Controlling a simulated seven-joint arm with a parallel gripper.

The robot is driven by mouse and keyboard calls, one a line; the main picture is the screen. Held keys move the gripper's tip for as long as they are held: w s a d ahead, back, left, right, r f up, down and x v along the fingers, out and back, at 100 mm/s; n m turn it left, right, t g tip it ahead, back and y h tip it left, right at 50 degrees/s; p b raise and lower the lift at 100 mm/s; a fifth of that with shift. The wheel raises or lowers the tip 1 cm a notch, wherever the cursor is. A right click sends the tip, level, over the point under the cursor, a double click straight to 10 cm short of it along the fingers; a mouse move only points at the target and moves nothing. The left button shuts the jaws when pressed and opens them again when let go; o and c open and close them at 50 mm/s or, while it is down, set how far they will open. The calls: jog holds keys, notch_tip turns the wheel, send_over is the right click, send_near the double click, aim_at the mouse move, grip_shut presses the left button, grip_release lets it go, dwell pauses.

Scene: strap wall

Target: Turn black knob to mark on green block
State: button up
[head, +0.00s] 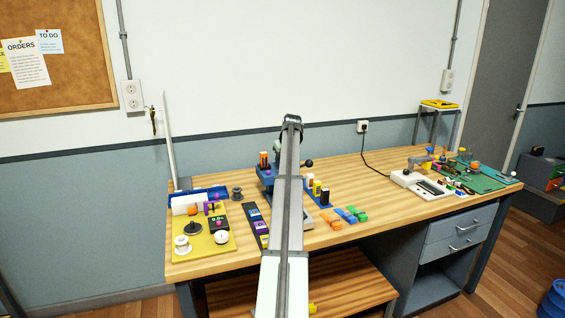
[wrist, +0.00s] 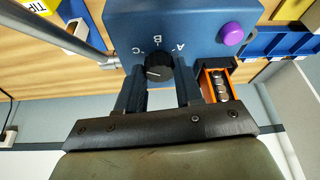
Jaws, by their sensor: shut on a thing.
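In the wrist view a blue block (wrist: 190,22) carries a black knob (wrist: 158,67) with a white pointer line. The letters C, B and A are printed around the knob. The pointer line lies toward the left of the picture, on the C side and below that letter. My gripper (wrist: 159,78) has one finger on each side of the knob and is shut on it. The block is blue here, not green. In the head view the blue block (head: 265,177) is partly behind my arm, and the knob and gripper are hidden.
A purple button (wrist: 231,35) is on the block. An orange holder of round pieces (wrist: 216,86) sits close to the right finger. A grey rod (wrist: 62,38) runs to the block's left side. A yellow board (head: 195,247) lies at the table's left.

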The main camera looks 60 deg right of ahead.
dwell(0.3)
jog(key=o, duration=1)
jog(key=shift+o, duration=0.2)
jog(key=v, duration=1.3)
jog(key=shift+r, duration=0.4)
